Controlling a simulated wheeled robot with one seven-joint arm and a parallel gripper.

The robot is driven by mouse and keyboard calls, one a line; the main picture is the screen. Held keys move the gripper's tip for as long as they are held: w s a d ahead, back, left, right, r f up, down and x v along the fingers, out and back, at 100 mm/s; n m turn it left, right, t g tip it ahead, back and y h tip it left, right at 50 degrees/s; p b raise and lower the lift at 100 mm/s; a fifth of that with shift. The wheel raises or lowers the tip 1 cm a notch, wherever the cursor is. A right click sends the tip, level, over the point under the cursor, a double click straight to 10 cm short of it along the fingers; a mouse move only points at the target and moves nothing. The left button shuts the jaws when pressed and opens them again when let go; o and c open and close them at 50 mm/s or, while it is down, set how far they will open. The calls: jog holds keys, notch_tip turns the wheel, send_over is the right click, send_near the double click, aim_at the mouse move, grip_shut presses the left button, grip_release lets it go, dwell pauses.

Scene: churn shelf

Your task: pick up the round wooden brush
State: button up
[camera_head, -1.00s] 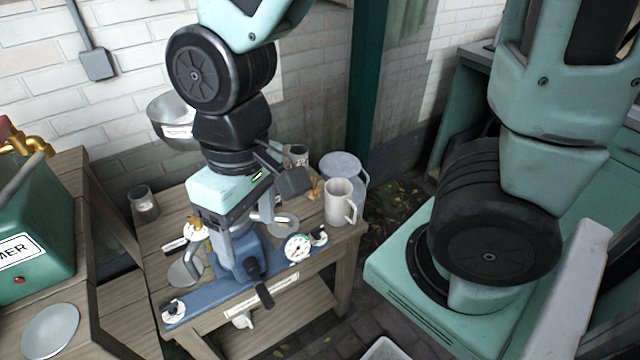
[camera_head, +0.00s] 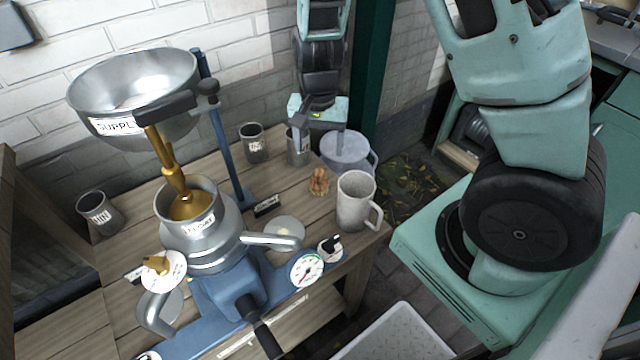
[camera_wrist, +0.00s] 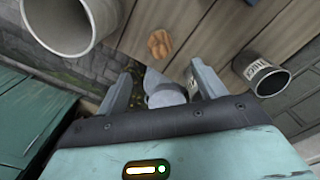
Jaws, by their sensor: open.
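The round wooden brush (camera_head: 319,181), small and brown, sits on the wooden table between the grey mug and the cans. In the wrist view the brush (camera_wrist: 160,44) lies beyond my fingertips, near the top centre, apart from them. My gripper (camera_head: 318,138) is at the back right of the table, behind the brush, above the lidded grey pail (camera_head: 346,152) and a small metal can (camera_head: 298,150). In the wrist view my gripper (camera_wrist: 163,74) has its two fingers spread, with no brush between them.
A grey mug (camera_head: 354,203) stands close right of the brush. A labelled can (camera_head: 253,146) stands at the back. The separator with its supply bowl (camera_head: 135,85) and spout (camera_head: 270,241) fills the left. A dark green post (camera_head: 368,70) rises behind the pail.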

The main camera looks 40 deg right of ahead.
aim_at(319, 171)
notch_tip(319, 171, down, 12)
jog(key=b, duration=0.3)
jog(key=shift+r, duration=0.15)
jog(key=c, duration=1.1)
jog(key=shift+r, duration=0.1)
jog(key=shift+c, duration=0.2)
notch_tip(319, 171, up, 10)
jog(key=p, duration=0.3)
jog(key=o, duration=0.5)
jog(key=c, duration=0.3)
